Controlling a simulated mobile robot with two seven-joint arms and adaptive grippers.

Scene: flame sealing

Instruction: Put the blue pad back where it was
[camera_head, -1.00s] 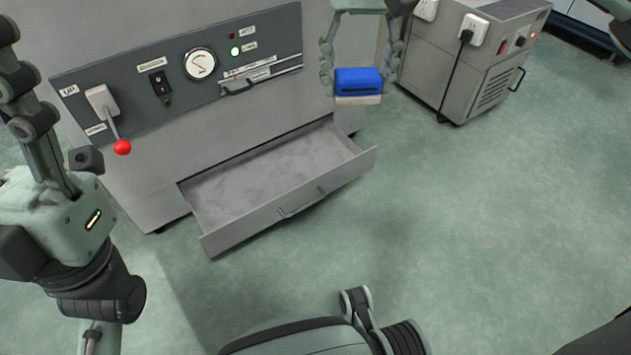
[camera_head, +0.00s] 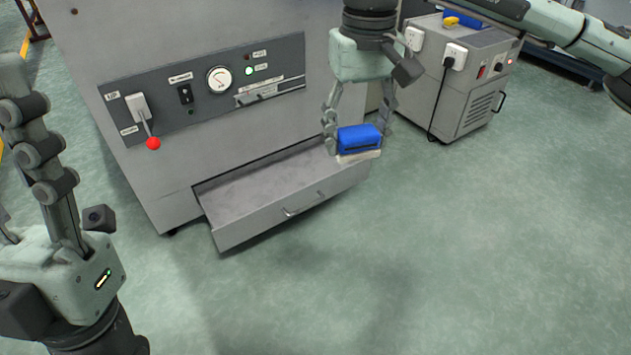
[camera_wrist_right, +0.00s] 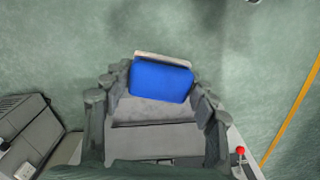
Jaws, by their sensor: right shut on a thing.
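The blue pad (camera_head: 358,138), with a pale layer along its underside, is held between the fingers of my right gripper (camera_head: 357,146). In the head view it hangs in front of the right end of the open drawer (camera_head: 293,212); its exact height is unclear. In the right wrist view the blue pad (camera_wrist_right: 161,80) sits between the fingertips, with the grey drawer (camera_wrist_right: 155,138) partly behind it. The drawer's visible floor looks bare. My left gripper (camera_head: 22,125) is raised at the left edge, away from the pad; its fingers are partly cut off.
The large grey machine (camera_head: 225,140) has a gauge (camera_head: 219,79), switches and a red-knobbed lever (camera_head: 152,143). A smaller grey unit (camera_head: 462,85) with a plugged cable stands to the right, with a yellow-and-blue item (camera_head: 458,19) on top. The green floor in front is clear.

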